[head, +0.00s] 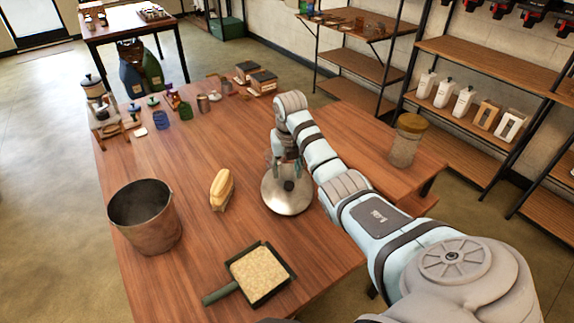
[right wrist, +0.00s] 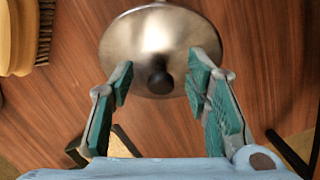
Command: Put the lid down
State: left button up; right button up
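The lid (head: 287,203) is a round, shiny metal disc with a dark knob, lying knob up at the right side of the wooden table. It also shows in the right wrist view (right wrist: 150,35), with its knob (right wrist: 160,83) facing the camera. My right gripper (head: 284,166) is over the lid, pointing down. In the right wrist view its teal-padded fingers (right wrist: 158,82) stand wide apart, with the knob in the gap and clear of both pads. The metal bucket (head: 145,230) stands open at the front left of the table. My left gripper is not in view.
A yellow brush (head: 221,188) lies between bucket and lid. A dustpan (head: 258,272) of grain sits at the front. Small jars and cups crowd the table's far end. A yellow-capped jar (head: 406,142) stands on the side table. The wood around the lid's left is bare.

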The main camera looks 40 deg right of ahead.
jog(key=shift+r, duration=0.1)
notch_tip(320, 180, up, 8)
jog(key=p, duration=0.2)
notch_tip(320, 180, up, 5)
jog(key=p, duration=0.6)
send_over(288, 182)
jog(key=shift+s, duration=0.1)
